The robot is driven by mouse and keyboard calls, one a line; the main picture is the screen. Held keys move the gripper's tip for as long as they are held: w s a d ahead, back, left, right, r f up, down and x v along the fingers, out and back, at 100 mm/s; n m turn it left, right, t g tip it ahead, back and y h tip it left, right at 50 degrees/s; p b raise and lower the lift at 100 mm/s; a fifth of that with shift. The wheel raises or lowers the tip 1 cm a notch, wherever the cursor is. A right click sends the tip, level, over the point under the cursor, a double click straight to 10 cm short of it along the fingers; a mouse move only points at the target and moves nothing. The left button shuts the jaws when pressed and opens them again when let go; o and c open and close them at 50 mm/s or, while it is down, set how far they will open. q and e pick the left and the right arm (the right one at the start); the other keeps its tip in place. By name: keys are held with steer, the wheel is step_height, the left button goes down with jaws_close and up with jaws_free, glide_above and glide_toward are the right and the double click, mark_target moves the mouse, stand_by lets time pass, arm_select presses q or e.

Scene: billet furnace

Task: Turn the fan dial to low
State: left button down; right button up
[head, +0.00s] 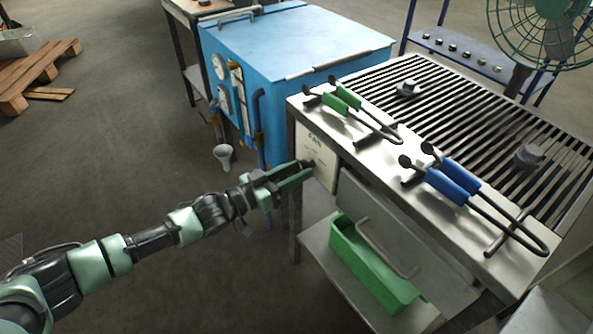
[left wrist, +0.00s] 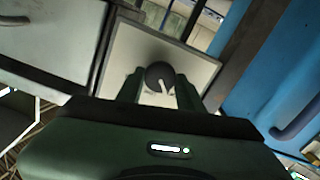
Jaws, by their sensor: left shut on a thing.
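The fan dial is a round dark knob with a white pointer mark, and it shows in the left wrist view (left wrist: 158,74). It sits on a pale panel (head: 318,158) on the end of the grated table's frame. The panel carries small dark lettering, too small to read fully. My left gripper (head: 306,171) reaches the panel from the left and is shut on the dial, with one green finger on each side in the left wrist view (left wrist: 159,90). In that view the pointer mark slants toward the lower right. Most of the dial is hidden in the head view. My right gripper is out of view.
The grated table (head: 440,205) carries green-handled tongs (head: 345,97) and blue-handled tongs (head: 452,186). A green bin (head: 345,240) sits on its lower shelf. A blue furnace (head: 290,40) stands behind, and a green fan (head: 545,30) at the far right.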

arm_select(q)
steer(key=shift+m, duration=1)
steer(key=m, duration=0.3)
steer(key=shift+p, duration=0.4)
steer(key=shift+m, duration=1.7)
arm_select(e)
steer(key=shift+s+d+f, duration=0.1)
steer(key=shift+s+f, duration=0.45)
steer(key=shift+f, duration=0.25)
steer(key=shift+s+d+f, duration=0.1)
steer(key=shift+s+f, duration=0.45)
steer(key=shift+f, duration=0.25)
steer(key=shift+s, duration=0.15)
arm_select(q)
steer(key=c, duration=0.9)
jaws_free()
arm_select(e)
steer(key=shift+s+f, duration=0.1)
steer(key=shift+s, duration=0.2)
